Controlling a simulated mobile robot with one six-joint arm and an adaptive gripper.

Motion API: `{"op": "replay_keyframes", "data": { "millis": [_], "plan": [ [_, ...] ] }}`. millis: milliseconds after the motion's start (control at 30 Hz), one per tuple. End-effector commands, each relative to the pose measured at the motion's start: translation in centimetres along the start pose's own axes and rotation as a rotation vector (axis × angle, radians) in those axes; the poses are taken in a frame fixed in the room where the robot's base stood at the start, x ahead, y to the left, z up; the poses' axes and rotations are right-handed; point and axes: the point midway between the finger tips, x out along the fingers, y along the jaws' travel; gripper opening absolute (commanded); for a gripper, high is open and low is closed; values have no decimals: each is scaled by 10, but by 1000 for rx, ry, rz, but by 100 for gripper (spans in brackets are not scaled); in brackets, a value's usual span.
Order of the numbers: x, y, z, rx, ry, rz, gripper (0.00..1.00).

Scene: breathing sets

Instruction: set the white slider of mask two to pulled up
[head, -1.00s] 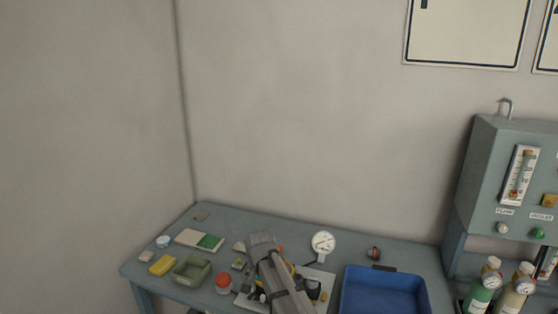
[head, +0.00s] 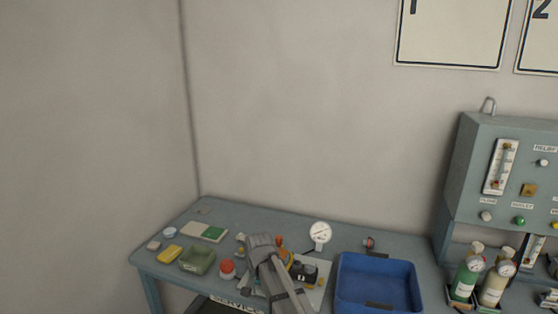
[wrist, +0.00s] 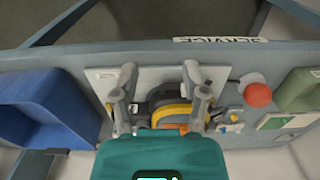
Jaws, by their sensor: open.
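My gripper (wrist: 160,76) is open in the wrist view, its two grey fingers spread above a pale board on the bench. Between and below the fingers is a dark device with a yellow band (wrist: 172,112); I cannot tell if a finger touches it. In the head view a black and yellow device (head: 304,272) shows on the board, just right of my grey arm, which hides part of it. I cannot make out a white slider or a mask number in either view.
The blue tray (head: 378,260) stands right of the board. A red button (head: 227,268), green tray (head: 197,260) and yellow block (head: 169,255) lie left. A round gauge (head: 320,233) stands behind. The panel (head: 480,160) and bottles (head: 468,275) are at the right.

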Motion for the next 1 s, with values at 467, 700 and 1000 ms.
{"op": "replay_keyframes", "data": {
  "millis": [467, 700, 1000],
  "plan": [
    [16, 44, 3, -42, 0, 0, 57],
    [32, 89, 9, -90, 0, 0, 57],
    [70, 187, 35, -203, 0, 1, 57]
  ]
}}
